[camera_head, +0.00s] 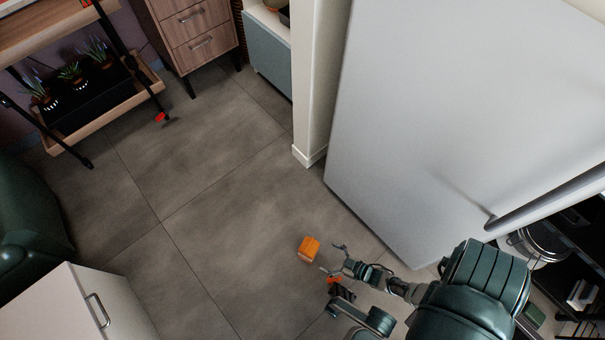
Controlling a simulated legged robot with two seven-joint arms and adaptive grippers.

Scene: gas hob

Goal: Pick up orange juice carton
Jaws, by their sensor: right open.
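The small orange carton (308,250) shows as a block just left of my right gripper's fingertips. It appears over the grey floor; I cannot tell what, if anything, supports it. My right gripper (332,258) is open, with its fingers pointing left toward the carton. The carton appears outside the fingers, with a small gap in the picture. My left gripper is not in view.
A large white panel (450,120) with a grey handle (550,202) stands beside my right arm. Dark shelves with a metal pot (542,243) are at the right. A white cabinet (65,308) is at lower left. The tiled floor (210,210) is mostly clear.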

